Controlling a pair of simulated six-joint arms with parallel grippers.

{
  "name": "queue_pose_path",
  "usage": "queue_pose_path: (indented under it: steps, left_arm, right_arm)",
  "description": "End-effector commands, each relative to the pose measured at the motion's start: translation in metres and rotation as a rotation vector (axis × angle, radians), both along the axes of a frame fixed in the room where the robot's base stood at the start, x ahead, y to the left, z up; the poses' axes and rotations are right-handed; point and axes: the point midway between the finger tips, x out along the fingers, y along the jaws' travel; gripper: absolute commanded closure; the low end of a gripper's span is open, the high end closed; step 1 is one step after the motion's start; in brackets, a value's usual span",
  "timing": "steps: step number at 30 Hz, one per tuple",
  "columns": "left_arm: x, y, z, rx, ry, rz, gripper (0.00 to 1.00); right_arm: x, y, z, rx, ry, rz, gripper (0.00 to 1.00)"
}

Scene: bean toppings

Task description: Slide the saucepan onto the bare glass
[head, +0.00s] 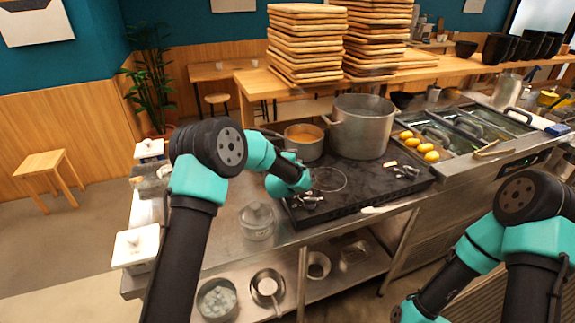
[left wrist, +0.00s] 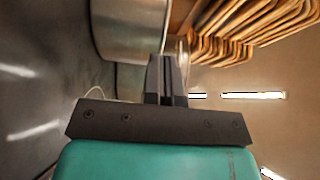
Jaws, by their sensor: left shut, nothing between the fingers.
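The saucepan (head: 303,144), a small metal pan with orange-brown contents, stands at the back left of the dark glass cooktop (head: 380,180), left of a tall stockpot (head: 362,128). A ring (head: 328,179) marks bare glass in front of it. My left arm reaches to the saucepan's near left side; its fingers are hidden in the head view. In the left wrist view my left gripper (left wrist: 168,78) is shut and empty, close to curved metal walls; whether it touches them I cannot tell. My right gripper's fingers are out of view.
Knobs and small metal fittings (head: 308,201) sit at the cooktop's front. A glass jar (head: 257,221) stands on the steel counter to the left. Lemons (head: 424,147) lie to the right. Stacked wooden boards (head: 305,45) stand on the shelf behind.

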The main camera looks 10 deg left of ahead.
Motion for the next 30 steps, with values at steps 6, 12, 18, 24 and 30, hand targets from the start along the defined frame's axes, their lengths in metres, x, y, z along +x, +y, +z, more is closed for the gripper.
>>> queue_pose_path:
  steps: [6,12,18,24,30]
  left_arm:
    - [-0.034,0.000,0.001,0.000,0.001,-0.001,1.00]
    - [-0.059,0.000,0.001,0.000,0.000,-0.001,1.00]
    - [-0.067,0.001,0.000,0.000,0.000,-0.001,1.00]
    - [-0.067,0.001,0.000,0.000,0.000,-0.001,1.00]
    - [-0.070,-0.004,0.003,-0.031,0.022,-0.009,1.00]
  right_arm:
    - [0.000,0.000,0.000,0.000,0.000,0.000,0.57]
    - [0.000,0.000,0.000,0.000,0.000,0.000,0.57]
    - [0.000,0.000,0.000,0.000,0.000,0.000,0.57]
    - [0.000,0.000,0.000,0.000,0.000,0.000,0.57]
    - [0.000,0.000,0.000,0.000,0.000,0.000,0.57]
